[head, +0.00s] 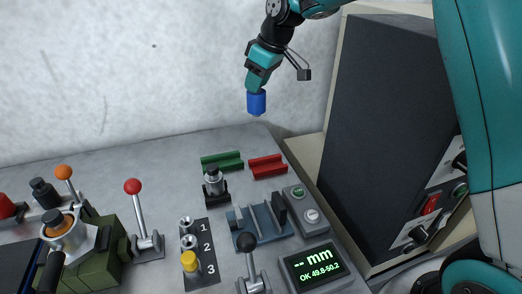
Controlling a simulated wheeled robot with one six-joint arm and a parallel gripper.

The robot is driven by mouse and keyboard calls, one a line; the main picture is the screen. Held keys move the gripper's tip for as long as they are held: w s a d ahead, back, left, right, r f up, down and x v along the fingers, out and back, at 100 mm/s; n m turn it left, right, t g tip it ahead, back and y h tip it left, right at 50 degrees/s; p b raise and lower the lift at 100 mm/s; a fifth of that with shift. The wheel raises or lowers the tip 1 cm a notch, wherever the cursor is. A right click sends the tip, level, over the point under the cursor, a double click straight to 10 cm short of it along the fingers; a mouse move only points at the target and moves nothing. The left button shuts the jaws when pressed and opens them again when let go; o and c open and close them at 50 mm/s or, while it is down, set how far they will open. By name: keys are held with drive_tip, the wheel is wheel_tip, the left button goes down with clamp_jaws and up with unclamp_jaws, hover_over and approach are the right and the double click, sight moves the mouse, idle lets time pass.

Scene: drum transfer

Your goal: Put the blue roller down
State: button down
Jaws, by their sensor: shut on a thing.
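The blue roller (257,103) is a short upright cylinder in the head view, held in the air above the back part of the grey bench. My gripper (255,88) is shut on its upper end from above. The roller touches nothing below it. A green cradle (222,161) and a red cradle (268,166) lie on the bench below the roller. Both cradles look empty. A blue-grey fixture (262,224) with a dark upright block stands nearer the front, and its slot shows no roller.
A black-topped cylinder post (213,184) stands beside the green cradle. Levers with red (133,187) and black (247,242) knobs rise from the bench. A numbered peg plate (206,262) holds a yellow peg. A display (311,264) reads "-- mm". A dark panel (380,130) stands right.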

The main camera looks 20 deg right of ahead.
wheel_tip(320, 180, down, 18)
drive_tip(key=p, duration=0.2)
drive_tip(key=shift+f+p, duration=0.25)
drive_tip(key=shift+p, duration=0.15)
drive_tip(key=shift+d, duration=0.1)
drive_tip(key=shift+f, duration=0.1)
drive_tip(key=c, duration=0.8)
unclamp_jaws()
